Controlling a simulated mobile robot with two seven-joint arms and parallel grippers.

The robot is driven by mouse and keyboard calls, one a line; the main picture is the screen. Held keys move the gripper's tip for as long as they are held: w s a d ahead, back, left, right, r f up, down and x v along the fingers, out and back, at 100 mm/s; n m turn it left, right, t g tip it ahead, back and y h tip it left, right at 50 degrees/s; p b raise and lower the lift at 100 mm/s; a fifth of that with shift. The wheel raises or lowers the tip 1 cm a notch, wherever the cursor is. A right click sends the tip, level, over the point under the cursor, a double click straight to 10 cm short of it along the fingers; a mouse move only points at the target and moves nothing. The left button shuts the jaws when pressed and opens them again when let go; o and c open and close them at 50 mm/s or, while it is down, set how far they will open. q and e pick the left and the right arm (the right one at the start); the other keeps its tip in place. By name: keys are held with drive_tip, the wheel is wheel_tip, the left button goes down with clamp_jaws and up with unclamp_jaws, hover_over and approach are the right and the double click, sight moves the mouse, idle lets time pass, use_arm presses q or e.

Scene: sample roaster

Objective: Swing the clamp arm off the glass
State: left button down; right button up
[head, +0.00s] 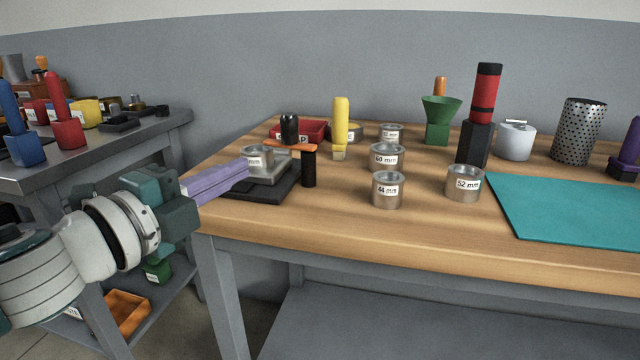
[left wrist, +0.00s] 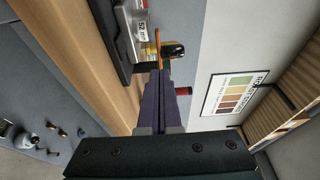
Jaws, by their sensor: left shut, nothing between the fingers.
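The orange clamp arm (head: 289,147) carries a black knob (head: 289,128) and reaches left from the top of a black post (head: 309,168). The post stands beside a black base (head: 270,190). A silvery, labelled cup (head: 257,157) sits on a grey plate on that base; I cannot tell whether it is the glass. My left gripper (head: 246,168) has purple fingers, shut and empty, just left of the cup in the picture. In the left wrist view the fingertips (left wrist: 160,74) point toward the orange arm (left wrist: 158,45) and knob (left wrist: 174,50). My right gripper is not in view.
Labelled tins (head: 387,190) stand right of the post. A yellow-handled tool (head: 340,125) and a red tray (head: 312,132) are behind it. A teal mat (head: 570,210) lies at right. A grey side table (head: 120,140) with tools stands at left.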

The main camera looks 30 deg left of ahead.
use_arm(q)
drive_tip(key=shift+s+d+r, duration=0.1)
drive_tip(key=shift+s, duration=1.25)
drive_tip(key=shift+s+d, duration=0.1)
drive_tip(key=shift+s, duration=1.25)
